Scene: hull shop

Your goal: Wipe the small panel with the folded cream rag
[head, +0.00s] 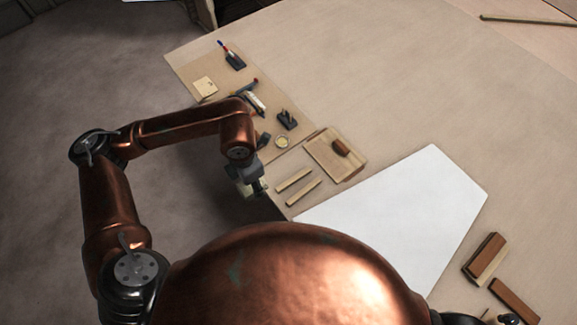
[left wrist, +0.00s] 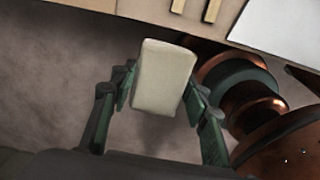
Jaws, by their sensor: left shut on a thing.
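The folded cream rag (left wrist: 163,78) is a thick pale pad between the two fingers of my left gripper (left wrist: 160,92) in the left wrist view. My left gripper is shut on it. In the head view my left gripper (head: 257,189) is at the table's near left edge, and the rag is a small pale patch beside it, mostly hidden. Both are over the floor, just off the edge. The white panel (head: 400,220) lies flat on the table to the right of the gripper, apart from it; my body covers its lower part. It also shows at the left wrist view's upper right (left wrist: 285,28). My right gripper is not in view.
Small tools and a yellow note (head: 205,87) lie on the left mat. Brown wooden blocks (head: 485,258) lie right of the panel. The far table is mostly clear.

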